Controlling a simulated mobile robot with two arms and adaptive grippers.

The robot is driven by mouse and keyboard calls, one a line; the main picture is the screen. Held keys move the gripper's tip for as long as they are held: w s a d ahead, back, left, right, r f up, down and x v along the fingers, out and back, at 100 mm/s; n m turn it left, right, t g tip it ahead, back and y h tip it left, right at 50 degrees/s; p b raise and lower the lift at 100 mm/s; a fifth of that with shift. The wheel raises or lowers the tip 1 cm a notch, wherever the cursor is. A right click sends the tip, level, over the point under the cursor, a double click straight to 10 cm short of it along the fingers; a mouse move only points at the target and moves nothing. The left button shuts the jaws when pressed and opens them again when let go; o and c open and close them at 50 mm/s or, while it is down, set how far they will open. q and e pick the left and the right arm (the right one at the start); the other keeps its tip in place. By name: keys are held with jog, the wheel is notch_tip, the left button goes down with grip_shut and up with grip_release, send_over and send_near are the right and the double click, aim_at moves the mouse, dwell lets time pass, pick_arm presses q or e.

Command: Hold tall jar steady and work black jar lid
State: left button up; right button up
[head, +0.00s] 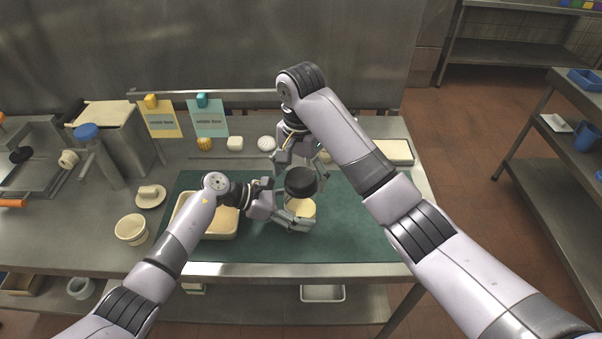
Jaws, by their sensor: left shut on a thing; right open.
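The tall jar (301,209) stands on the green mat (352,237), with pale contents showing through its lower part. The black jar lid (300,181) sits on top of it. My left gripper (296,222) comes in from the left and is shut on the jar's lower body. My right gripper (302,165) points down from above, just behind and over the lid. It is open, and its fingers are partly hidden by the lid and its own wrist. I cannot tell whether it touches the lid.
A cream tray (222,226) lies on the mat under my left arm. Small items, including a white round one (266,143), line the back. The mat's right side is clear.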

aim_at(301, 176)
pick_arm(q)
jog(key=shift+f, duration=0.1)
pick_arm(e)
notch_tip(301, 176, up, 12)
dwell(0.5)
pick_arm(q)
jog(key=o, duration=1.8)
jog(key=v, duration=1.2)
jog(key=shift+w, duration=0.1)
